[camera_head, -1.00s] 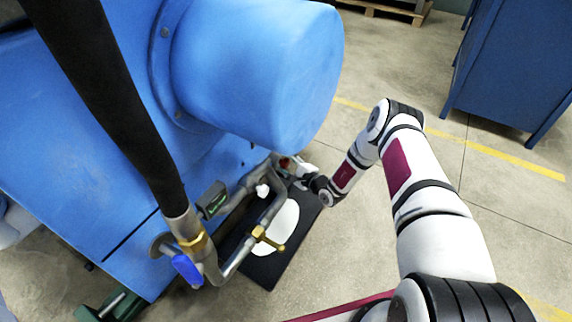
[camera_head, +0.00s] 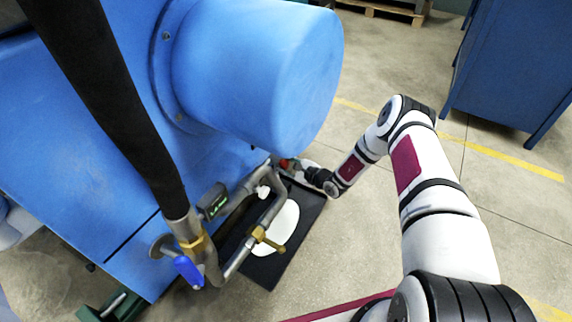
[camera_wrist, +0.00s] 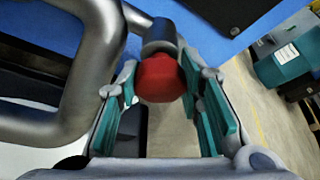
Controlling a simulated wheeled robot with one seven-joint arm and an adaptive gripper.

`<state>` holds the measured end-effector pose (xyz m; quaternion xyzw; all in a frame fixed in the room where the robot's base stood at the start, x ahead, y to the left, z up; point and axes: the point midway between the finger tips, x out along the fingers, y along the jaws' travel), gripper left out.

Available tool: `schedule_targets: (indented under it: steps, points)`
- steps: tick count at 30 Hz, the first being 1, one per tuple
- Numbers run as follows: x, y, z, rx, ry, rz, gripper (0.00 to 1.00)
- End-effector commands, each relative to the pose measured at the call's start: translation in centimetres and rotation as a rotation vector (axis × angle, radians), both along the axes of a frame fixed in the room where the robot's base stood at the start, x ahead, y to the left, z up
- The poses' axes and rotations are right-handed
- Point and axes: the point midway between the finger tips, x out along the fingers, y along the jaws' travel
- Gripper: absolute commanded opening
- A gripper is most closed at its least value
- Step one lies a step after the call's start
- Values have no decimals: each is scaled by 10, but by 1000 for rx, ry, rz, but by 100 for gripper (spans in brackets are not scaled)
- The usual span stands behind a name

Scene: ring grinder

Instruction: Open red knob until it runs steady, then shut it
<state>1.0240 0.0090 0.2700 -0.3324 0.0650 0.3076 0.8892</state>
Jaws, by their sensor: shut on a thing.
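The red knob (camera_wrist: 161,78) sits on the end of a short grey metal stem in the wrist view. My gripper (camera_wrist: 159,88) has its teal-padded fingers on both sides of the knob and is shut on it. In the head view the red knob (camera_head: 284,163) shows as a small spot at the far end of the pipework. My gripper (camera_head: 296,166) reaches it from the right. The contact between pads and knob is too small to see there.
A blue machine (camera_head: 250,75) overhangs the pipes. A blue-handled valve (camera_head: 187,270), a brass valve (camera_head: 266,240) and a small dark display box (camera_head: 213,200) are nearby. A white patch (camera_head: 278,232) lies on a black tray (camera_head: 262,274).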

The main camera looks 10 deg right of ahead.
Motion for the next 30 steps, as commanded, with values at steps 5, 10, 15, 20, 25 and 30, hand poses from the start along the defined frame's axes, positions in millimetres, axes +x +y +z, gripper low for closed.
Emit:
schedule_targets:
  steps: [5,10,15,20,25,30]
  points:
    - [0,-1,0,116,115,-1,6]
    - [1,-1,-1,228,228,0,6]
    - [0,-1,-1,341,343,0,6]
    - [0,-1,-1,448,450,1,6]
    - [0,-1,-1,562,564,2,6]
    - [0,-1,-1,677,678,1,6]
